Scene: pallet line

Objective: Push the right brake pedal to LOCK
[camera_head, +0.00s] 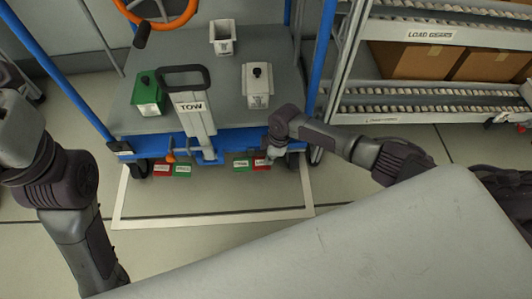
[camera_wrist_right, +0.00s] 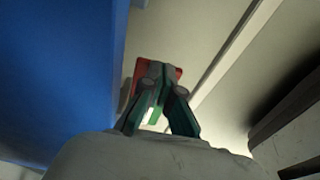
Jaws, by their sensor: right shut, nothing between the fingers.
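The right brake pedal pair sits under the front edge of the blue cart, a green pedal (camera_head: 241,166) beside a red pedal (camera_head: 260,162). Their labels are too small to read. My right gripper (camera_head: 273,156) is shut and empty, low at the cart's front right, over the red pedal and partly covering it. In the right wrist view its fingertips (camera_wrist_right: 155,82) overlap the red pedal (camera_wrist_right: 143,66); I cannot tell whether they touch. The left pair shows a red pedal (camera_head: 162,170) and a green pedal (camera_head: 182,171). My left arm is in view, but its gripper is not.
A roller rack (camera_head: 430,103) with cardboard boxes stands at right. Floor inside the white outline (camera_head: 215,200) is clear.

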